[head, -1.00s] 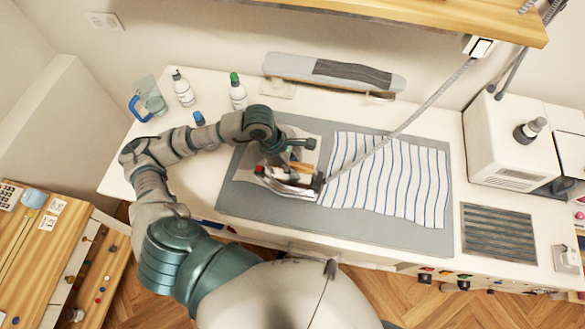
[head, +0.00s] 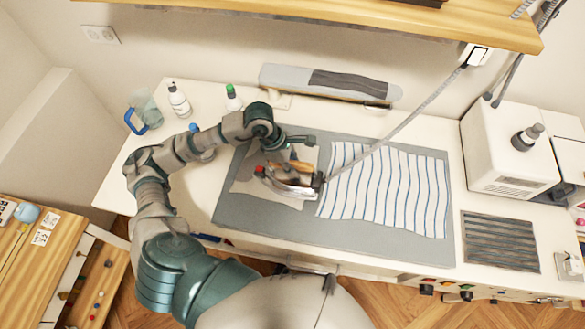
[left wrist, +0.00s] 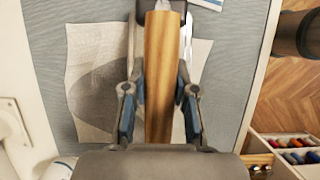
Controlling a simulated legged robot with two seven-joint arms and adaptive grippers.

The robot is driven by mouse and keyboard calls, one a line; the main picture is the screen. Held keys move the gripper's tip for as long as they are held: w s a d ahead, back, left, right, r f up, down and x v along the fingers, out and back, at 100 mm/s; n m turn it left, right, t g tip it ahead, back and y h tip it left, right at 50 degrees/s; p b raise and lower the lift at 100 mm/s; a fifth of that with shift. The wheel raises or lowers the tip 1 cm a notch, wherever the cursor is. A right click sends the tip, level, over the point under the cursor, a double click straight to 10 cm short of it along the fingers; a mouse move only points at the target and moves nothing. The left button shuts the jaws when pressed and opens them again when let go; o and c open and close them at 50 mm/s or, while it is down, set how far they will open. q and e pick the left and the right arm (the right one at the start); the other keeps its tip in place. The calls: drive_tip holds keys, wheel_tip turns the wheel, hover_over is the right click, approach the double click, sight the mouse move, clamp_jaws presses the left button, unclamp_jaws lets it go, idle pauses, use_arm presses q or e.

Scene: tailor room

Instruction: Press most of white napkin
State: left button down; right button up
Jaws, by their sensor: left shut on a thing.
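My left gripper (head: 290,156) is shut on the wooden handle of the iron (head: 288,189). The handle (left wrist: 160,60) runs between the two fingers in the left wrist view. The iron is over a plain off-white napkin (head: 244,184), which lies on the grey mat left of the striped cloth; whether it touches the cloth is not clear. The iron and arm hide part of the napkin. In the left wrist view the napkin (left wrist: 82,62) has a dark rounded patch left of the handle, shadow or mark, I cannot tell. My right gripper is out of view.
A blue-striped white cloth (head: 385,195) lies right of the iron on the grey mat (head: 340,239). The iron's cord rises to a wall-side plug (head: 477,54). Bottles (head: 179,100) and a blue-handled jug (head: 146,110) stand back left. A ribbed plate (head: 500,240) lies right.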

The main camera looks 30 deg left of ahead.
use_arm(q)
drive_tip(key=shift+w+a+b, duration=0.3)
drive_tip(key=shift+w, duration=0.8)
drive_tip(key=shift+w+a+b, duration=0.25)
drive_tip(key=shift+w+b, duration=0.05)
drive_tip(key=shift+w, duration=0.75)
drive_tip(key=shift+w, duration=0.2)
drive_tip(key=w+a+b, duration=0.2)
drive_tip(key=w, duration=0.7)
drive_tip(key=shift+a, duration=0.2)
idle(0.6)
drive_tip(key=shift+r, duration=0.1)
drive_tip(key=shift+a, duration=0.1)
drive_tip(key=s+a+b, duration=0.1)
drive_tip(key=s+a, duration=0.1)
drive_tip(key=a, duration=0.5)
drive_tip(key=shift+a, duration=0.15)
idle(1.4)
idle(0.4)
